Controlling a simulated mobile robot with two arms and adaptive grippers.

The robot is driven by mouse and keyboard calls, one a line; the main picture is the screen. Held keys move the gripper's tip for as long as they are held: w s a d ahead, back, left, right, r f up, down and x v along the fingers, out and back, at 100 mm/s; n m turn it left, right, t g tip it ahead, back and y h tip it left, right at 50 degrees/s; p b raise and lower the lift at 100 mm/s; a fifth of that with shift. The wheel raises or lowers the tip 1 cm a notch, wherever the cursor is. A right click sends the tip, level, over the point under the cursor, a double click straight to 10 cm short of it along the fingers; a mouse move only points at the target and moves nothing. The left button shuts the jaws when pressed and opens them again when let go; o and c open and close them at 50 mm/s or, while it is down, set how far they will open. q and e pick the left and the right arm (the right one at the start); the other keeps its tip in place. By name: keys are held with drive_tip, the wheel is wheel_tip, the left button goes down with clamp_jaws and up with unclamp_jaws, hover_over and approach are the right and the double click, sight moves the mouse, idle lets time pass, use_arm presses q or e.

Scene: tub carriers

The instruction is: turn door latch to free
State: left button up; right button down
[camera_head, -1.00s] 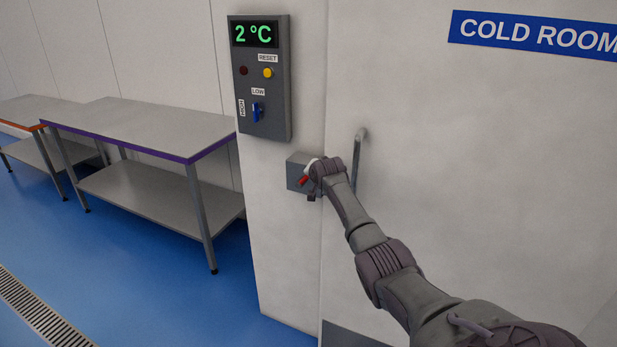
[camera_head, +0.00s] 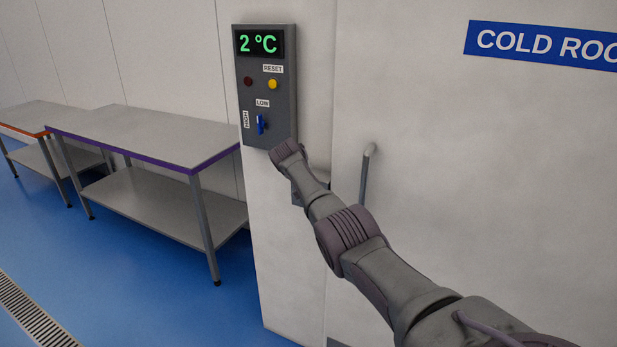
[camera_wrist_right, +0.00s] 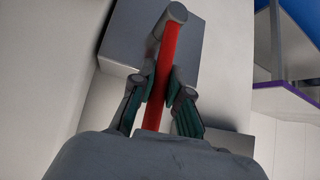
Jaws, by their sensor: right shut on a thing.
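The door latch is a grey box (camera_wrist_right: 188,60) with a red lever (camera_wrist_right: 169,55) on a round grey pivot (camera_wrist_right: 177,12). In the right wrist view my right gripper (camera_wrist_right: 158,88) is shut on the red lever, with a finger on each side of it. In the head view the latch box (camera_head: 297,196) is mostly hidden behind my right arm, and the red lever is hidden. My right wrist (camera_head: 287,152) stands up and left of the box, near the lower edge of the control panel. My left gripper is not in view.
The control panel (camera_head: 284,110) reads 2 °C and carries a blue switch (camera_head: 261,124), close above my wrist. A grey door handle (camera_head: 366,175) stands right of the latch, under the cold room sign (camera_head: 540,44). Steel tables (camera_head: 150,133) stand at the left.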

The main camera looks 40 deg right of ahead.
drive_tip(key=shift+f, duration=0.1)
idle(0.3)
drive_tip(key=c, duration=1.1)
unclamp_jaws()
drive_tip(key=shift+w+a, duration=0.1)
drive_tip(key=shift+w, duration=0.05)
drive_tip(key=shift+c, duration=0.2)
drive_tip(key=shift+s+a+r, duration=0.2)
drive_tip(key=shift+a+r, duration=0.05)
drive_tip(key=shift+r, duration=0.15)
drive_tip(key=v, duration=1.1)
drive_tip(key=shift+a+f, duration=0.1)
